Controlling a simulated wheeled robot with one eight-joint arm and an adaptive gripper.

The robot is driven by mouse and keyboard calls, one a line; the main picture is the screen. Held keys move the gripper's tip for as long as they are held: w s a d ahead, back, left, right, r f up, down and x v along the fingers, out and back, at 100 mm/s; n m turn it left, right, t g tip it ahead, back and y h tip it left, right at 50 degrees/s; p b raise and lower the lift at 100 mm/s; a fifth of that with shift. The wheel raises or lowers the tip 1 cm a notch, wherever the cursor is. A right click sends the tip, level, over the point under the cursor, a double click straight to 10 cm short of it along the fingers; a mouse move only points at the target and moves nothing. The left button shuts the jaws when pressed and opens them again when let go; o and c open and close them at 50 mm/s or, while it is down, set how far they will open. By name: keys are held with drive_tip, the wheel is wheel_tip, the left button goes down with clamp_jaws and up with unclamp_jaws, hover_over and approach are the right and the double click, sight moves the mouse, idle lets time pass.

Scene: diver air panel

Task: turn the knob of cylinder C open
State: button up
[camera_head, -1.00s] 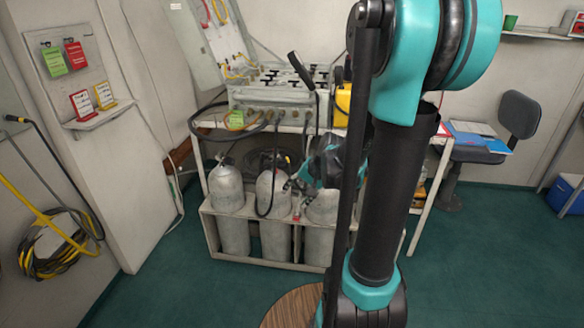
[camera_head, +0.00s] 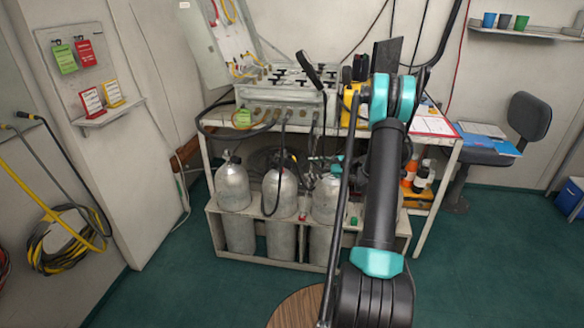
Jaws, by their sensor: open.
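Several grey gas cylinders stand in a row in a pale rack (camera_head: 300,229) under the bench. I see a left one (camera_head: 233,190), a second one (camera_head: 280,192) and a third one (camera_head: 328,198); part of another shows behind my arm. No letters are readable, so I cannot tell which is C; by order it could be the third. My gripper (camera_head: 313,168), dark with teal, is small in view at the top of the third cylinder. It is open and holds nothing that I can see. The third cylinder's knob is hidden or too small to make out, and contact cannot be told.
The bench (camera_head: 213,153) above carries a grey valve panel (camera_head: 281,96) with hoses hanging down; one black hose (camera_head: 272,190) loops in front of the second cylinder. Bottles (camera_head: 421,177) stand on the right of the lower shelf.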

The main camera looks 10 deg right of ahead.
sight(293, 166)
drive_tip(key=w+d+f+m+t+y, duration=0.2)
drive_tip(key=w+d+f+m, duration=0.15)
drive_tip(key=d+f, duration=0.3)
drive_tip(key=shift+m, duration=0.45)
drive_tip(key=x, duration=1.6)
drive_tip(key=shift+a+r, duration=0.2)
drive_tip(key=shift+a, duration=0.25)
drive_tip(key=c, duration=1.2)
